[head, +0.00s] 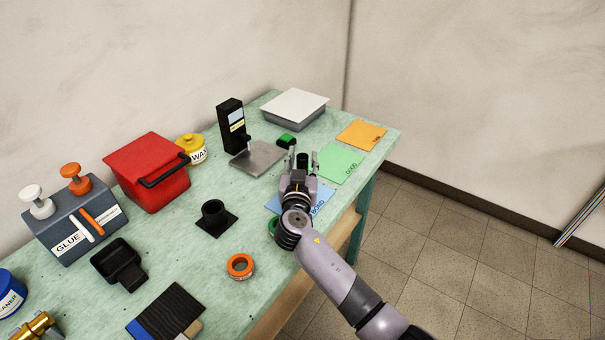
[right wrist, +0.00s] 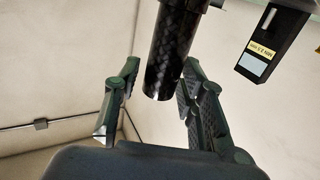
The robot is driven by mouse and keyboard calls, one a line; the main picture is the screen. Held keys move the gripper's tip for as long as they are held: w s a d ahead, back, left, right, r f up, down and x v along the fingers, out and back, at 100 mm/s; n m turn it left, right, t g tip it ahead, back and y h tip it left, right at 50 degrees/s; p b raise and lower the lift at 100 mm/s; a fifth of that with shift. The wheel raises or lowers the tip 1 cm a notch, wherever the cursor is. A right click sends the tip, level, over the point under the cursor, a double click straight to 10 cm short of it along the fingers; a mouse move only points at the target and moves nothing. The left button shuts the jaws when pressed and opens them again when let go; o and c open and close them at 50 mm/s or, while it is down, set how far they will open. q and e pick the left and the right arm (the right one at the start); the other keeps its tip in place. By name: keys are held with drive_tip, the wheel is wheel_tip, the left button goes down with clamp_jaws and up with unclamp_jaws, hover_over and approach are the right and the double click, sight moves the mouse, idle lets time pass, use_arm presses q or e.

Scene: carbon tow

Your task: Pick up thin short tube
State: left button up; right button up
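A black tube with a woven carbon pattern stands out in the right wrist view (right wrist: 172,50), between the fingers of my right gripper (right wrist: 160,95). A clear gap shows on the left side; the right finger is close to the tube, and I cannot tell if they touch. In the head view a dark tube top (head: 303,158) shows between the fingers of my right gripper (head: 302,165), over the table by the blue and green sheets. The gripper hides its lower part. My left gripper is not in view.
On the table (head: 190,255) are a black round holder (head: 213,213), an orange ring (head: 240,266), a black gauge (head: 231,122) with a metal plate, a green sheet (head: 340,163), an orange sheet (head: 361,134), a red box (head: 147,170) and a lidded grey tray (head: 295,108).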

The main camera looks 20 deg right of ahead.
clamp_jaws()
idle(0.4)
drive_tip(key=shift+r, duration=0.1)
